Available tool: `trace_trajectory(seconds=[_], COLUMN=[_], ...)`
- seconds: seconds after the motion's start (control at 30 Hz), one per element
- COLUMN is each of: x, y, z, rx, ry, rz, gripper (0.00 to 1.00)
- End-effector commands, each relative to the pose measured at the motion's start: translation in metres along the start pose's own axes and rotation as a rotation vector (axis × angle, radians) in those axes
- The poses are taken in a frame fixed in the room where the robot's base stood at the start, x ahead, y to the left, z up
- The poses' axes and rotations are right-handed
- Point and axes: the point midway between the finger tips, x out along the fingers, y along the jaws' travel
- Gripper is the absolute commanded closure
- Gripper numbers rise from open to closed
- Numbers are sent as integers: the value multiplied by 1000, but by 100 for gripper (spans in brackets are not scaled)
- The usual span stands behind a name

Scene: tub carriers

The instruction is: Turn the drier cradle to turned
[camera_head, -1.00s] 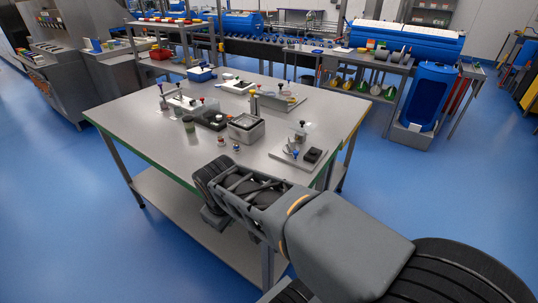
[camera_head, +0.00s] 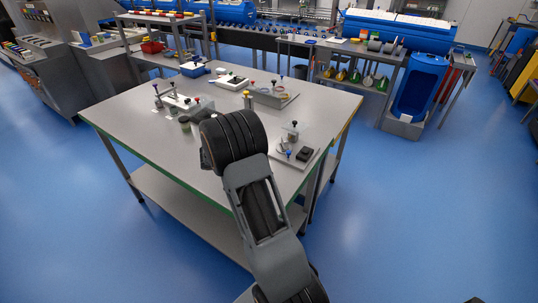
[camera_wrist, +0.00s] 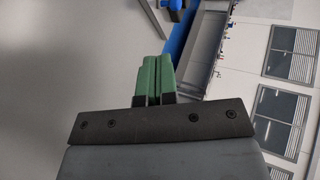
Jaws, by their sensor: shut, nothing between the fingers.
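I cannot tell for sure which item is the drier cradle. Small fixtures with coloured knobs stand on the steel table: one at the left (camera_head: 178,102), one at the back right (camera_head: 272,94), and one on a plate at the front right (camera_head: 296,150). My gripper shows in the wrist view (camera_wrist: 158,60); its green fingers are together with nothing between them. It touches nothing that I can see. In the head view my arm reaches over the table and its thick wrist part hides the table's middle; the fingers do not show there.
The steel table (camera_head: 130,115) has bare room at its front left. A blue tub (camera_head: 418,82) in a grey stand is at the right. A bench with several spools (camera_head: 365,70) and blue machines (camera_head: 400,32) stand behind. The blue floor is open left and right.

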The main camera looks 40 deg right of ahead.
Motion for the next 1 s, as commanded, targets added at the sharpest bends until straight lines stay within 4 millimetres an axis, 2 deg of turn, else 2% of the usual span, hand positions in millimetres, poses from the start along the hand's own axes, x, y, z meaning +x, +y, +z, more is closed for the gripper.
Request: trace_trajectory(seconds=[0.53,0.8,1.0], x=[96,120,127], y=[-1,-17,-20], z=[-1,0,0], rx=[-8,-6,-6], ry=[4,1,0], rz=[0,0,0], gripper=[100,100,100])
